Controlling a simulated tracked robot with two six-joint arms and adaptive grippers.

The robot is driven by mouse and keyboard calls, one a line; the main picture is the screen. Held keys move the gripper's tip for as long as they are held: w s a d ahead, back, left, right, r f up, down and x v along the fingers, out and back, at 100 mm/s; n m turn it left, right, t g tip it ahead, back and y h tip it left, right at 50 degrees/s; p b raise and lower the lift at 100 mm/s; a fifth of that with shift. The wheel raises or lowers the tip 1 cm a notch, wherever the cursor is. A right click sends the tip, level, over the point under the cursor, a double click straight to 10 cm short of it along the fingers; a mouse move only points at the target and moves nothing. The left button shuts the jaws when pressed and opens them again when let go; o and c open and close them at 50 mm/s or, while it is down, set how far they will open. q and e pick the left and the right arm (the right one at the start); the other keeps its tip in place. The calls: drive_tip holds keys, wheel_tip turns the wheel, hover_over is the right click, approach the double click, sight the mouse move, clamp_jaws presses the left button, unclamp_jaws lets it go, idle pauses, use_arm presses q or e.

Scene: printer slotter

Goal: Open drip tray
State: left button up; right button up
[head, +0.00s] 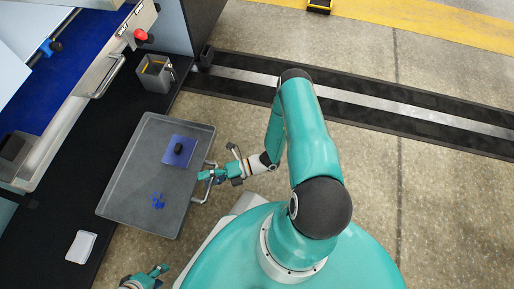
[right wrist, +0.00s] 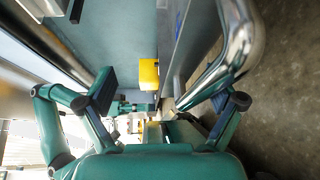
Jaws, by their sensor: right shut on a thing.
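The drip tray (head: 125,200) is a grey rectangular tray with a raised rim, sticking out past the black ledge at the machine's front. A blue square with a dark object on it and some small blue bits lie in it. Its metal bar handle (head: 209,188) is on the right side, and a shiny bar also shows in the right wrist view (right wrist: 240,40). My right gripper (head: 208,175) is at this handle and shut on it; it also shows in the right wrist view (right wrist: 168,98). My left gripper (head: 150,277) is low at the bottom edge, apart from the tray, partly cut off.
A grey bin (head: 155,74) stands on the black ledge (head: 85,140) above the tray. A white container (head: 80,247) lies below left. The machine with a red button (head: 141,35) is at the upper left. Concrete floor is clear right of my right arm.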

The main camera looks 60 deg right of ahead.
drive_tip(key=shift+m+t+h, duration=0.3)
drive_tip(key=shift+t, duration=0.1)
drive_tip(key=v, duration=0.3)
drive_tip(key=f+v, duration=0.1)
drive_tip(key=v, duration=0.1)
drive_tip(key=b+v, duration=0.1)
drive_tip(key=v, duration=0.2)
drive_tip(key=shift+s+f, duration=0.3)
drive_tip(key=shift+s, duration=0.25)
drive_tip(key=shift+c, duration=0.4)
drive_tip(key=shift+s+d, duration=0.15)
drive_tip(key=shift+s, duration=0.1)
drive_tip(key=c, duration=0.3)
drive_tip(key=s+d, duration=0.1)
drive_tip(key=s, duration=0.1)
drive_tip(key=s+d+f, duration=0.1)
drive_tip(key=d, duration=0.1)
drive_tip(key=s+d+b, duration=0.1)
drive_tip(key=s+d, duration=0.1)
drive_tip(key=shift+s+d+f, duration=0.2)
drive_tip(key=shift+s+f, duration=0.05)
drive_tip(key=shift+s, duration=0.1)
drive_tip(key=shift+c, duration=0.2)
drive_tip(key=shift+s, duration=0.1)
